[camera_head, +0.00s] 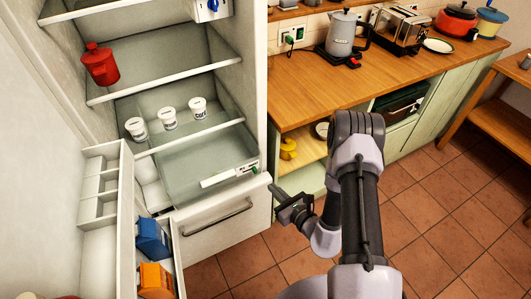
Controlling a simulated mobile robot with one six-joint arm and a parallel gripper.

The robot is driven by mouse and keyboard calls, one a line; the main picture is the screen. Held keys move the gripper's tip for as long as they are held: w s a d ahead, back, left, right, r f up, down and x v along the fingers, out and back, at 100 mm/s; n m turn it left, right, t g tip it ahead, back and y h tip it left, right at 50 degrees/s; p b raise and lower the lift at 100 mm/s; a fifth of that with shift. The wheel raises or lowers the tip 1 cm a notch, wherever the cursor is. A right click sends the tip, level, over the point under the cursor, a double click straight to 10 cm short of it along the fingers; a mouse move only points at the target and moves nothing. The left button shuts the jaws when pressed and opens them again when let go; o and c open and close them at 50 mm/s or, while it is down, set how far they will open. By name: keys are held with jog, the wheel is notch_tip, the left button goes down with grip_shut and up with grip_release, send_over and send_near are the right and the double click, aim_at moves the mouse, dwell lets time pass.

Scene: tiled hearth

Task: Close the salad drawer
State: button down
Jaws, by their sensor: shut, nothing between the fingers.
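The salad drawer (188,184) is a clear, greenish box low in the open fridge. Its front carries a white strip with a small red and green mark. It stands out past the shelf above it, so it looks partly open; I see nothing inside it. My gripper (272,188) is shut and empty, just right of the drawer's front right corner. It points left toward the fridge. I cannot tell whether it touches anything.
The fridge door (100,215) stands open at left, its bin holding a blue carton (152,238) and an orange carton (156,281). Below the salad drawer is a closed white front with a handle (218,218). A wooden counter (310,100) is at right; tiled floor lies open.

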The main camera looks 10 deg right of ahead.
notch_tip(320, 180, down, 2)
jog(key=d+f+m+h, duration=0.1)
jog(key=d, duration=0.1)
jog(key=b, duration=0.4)
send_near(259, 168)
jog(key=x, duration=0.5)
jog(key=shift+a, duration=0.2)
jog(key=shift+w+a+r, duration=0.1)
jog(key=shift+w+r, duration=0.1)
jog(key=shift+w, duration=0.25)
jog(key=shift+w, duration=0.1)
